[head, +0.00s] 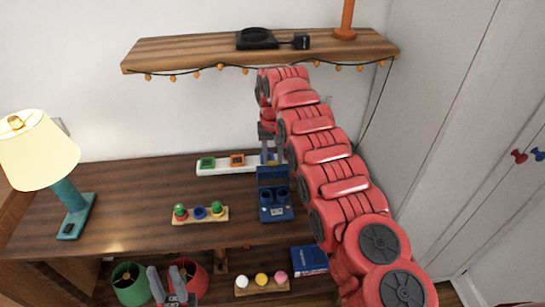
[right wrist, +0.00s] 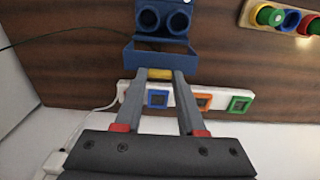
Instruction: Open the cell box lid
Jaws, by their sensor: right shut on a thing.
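The blue cell box (head: 277,210) stands on the wooden shelf, with two round wells visible. Its blue lid (head: 272,174) stands raised at the back of the box. In the right wrist view the lid (right wrist: 160,56) is nearest the fingers, with the box (right wrist: 166,22) beyond it. My right gripper (right wrist: 161,75) is shut on a yellow tab (right wrist: 160,74) at the lid's edge. It also shows behind the lid in the head view (head: 270,153). My left gripper (head: 170,277) is low at the front, away from the box; its fingers are apart and empty.
A white power strip (head: 220,168) with coloured sockets lies behind the box. A wooden holder (head: 201,216) with coloured pegs is to its left. A lamp (head: 72,215) stands far left. An upper shelf (head: 190,50) hangs above. Free wood lies left of the holder.

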